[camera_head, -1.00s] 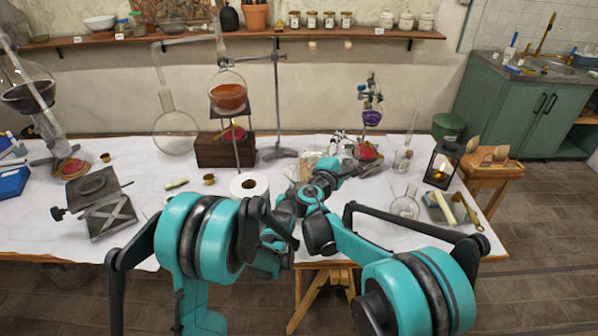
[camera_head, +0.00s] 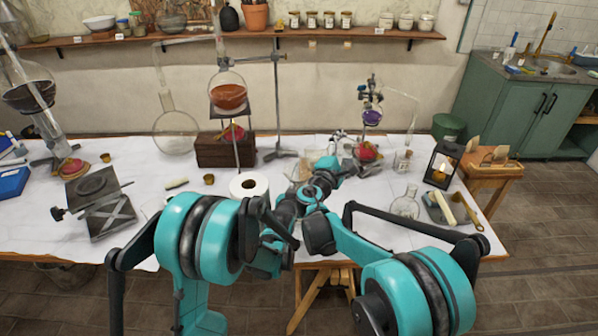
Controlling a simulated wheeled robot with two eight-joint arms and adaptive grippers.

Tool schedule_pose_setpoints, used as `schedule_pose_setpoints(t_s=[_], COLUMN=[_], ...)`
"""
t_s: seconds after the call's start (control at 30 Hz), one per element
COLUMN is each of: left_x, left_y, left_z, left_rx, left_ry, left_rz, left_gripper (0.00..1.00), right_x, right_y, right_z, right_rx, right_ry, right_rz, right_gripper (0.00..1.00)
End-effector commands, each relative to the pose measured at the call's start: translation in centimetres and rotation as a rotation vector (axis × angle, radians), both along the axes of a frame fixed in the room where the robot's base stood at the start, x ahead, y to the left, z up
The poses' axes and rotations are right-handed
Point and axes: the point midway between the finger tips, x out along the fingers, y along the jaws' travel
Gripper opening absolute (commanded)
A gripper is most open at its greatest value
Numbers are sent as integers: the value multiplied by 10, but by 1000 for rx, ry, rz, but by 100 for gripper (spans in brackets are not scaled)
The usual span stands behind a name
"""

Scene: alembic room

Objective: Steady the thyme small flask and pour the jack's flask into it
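No thyme label is readable. My two arms meet over the table's middle. Their grippers are small, overlapped and mostly hidden there, so their fingers and any hold are unclear.
Behind are a wooden box (camera_head: 225,150) under a flask of orange liquid (camera_head: 229,96) and a stand with a purple flask (camera_head: 372,116). A black lantern (camera_head: 441,165) and a tray (camera_head: 440,213) are at the right.

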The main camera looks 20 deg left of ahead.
Motion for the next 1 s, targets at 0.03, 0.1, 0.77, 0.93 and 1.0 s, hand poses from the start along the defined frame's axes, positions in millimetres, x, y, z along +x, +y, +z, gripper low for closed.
schedule_pose_setpoints(t_s=[0.03,0.1,0.77,0.93,1.0], left_x=[0,0,0,0,0], left_y=[0,0,0,0,0], left_z=[0,0,0,0,0], left_rx=[0,0,0,0,0], left_ry=[1,1,1,1,1], left_rz=[0,0,0,0,0], left_gripper=[0,0,0,0,0], right_x=[0,0,0,0,0], right_y=[0,0,1,1,1], right_z=[0,0,3,5,5], right_rx=[-1,0,-25,-34,-40], right_ry=[0,0,-4,-6,-7], right_rz=[0,0,0,0,1], right_gripper=[42,42,42,42,42])
